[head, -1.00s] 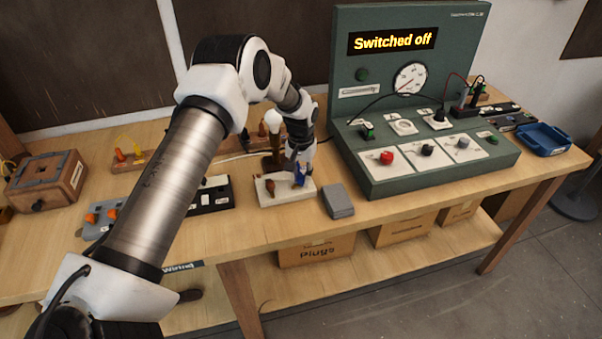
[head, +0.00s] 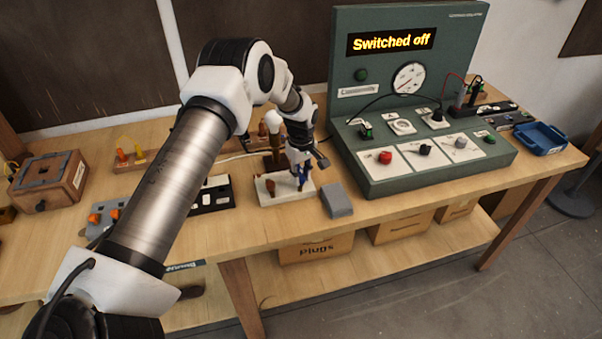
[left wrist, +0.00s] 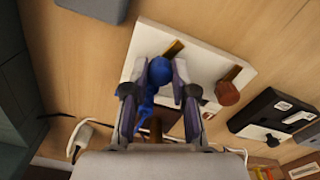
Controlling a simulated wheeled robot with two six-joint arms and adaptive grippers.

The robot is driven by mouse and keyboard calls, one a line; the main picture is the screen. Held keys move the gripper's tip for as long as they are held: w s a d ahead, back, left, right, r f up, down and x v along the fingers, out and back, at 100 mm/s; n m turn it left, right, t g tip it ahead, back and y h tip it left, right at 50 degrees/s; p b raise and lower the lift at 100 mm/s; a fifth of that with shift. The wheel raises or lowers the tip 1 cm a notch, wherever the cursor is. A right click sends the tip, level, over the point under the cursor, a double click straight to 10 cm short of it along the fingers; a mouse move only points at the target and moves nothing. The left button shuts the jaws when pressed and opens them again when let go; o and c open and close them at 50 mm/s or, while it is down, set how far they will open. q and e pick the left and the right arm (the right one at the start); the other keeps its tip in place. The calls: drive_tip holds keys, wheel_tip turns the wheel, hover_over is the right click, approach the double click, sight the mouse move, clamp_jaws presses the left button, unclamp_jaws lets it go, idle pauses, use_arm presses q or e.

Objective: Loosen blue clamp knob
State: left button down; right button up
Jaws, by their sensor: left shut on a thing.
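The blue clamp knob (left wrist: 159,70) sits on a white block in the left wrist view. My left gripper (left wrist: 160,84) is shut on this knob, with one finger on each side of it. In the head view my left gripper (head: 301,178) points down at the white block (head: 268,197), and only a little blue shows between its fingers. A brown knob (left wrist: 228,93) stands on the same block, apart from my fingers. My right gripper is in neither view.
A grey block (head: 336,200) lies just right of the white block. A green test panel (head: 425,180) reading "Switched off" stands further right. A lamp bulb (head: 273,120) stands close behind my wrist. A black-and-white box (head: 212,195) is to the left.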

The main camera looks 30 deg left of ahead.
sight(301, 177)
use_arm(q)
drive_tip(key=shift+s+f+n+p, duration=0.15)
drive_tip(key=shift+n+p, duration=0.2)
drive_tip(key=shift+n, duration=1.55)
drive_tip(key=c, duration=0.9)
unclamp_jaws()
drive_tip(key=shift+c, duration=0.2)
drive_tip(key=shift+r, duration=0.3)
wheel_tip(301, 177, up, 12)
drive_tip(key=shift+f, duration=0.25)
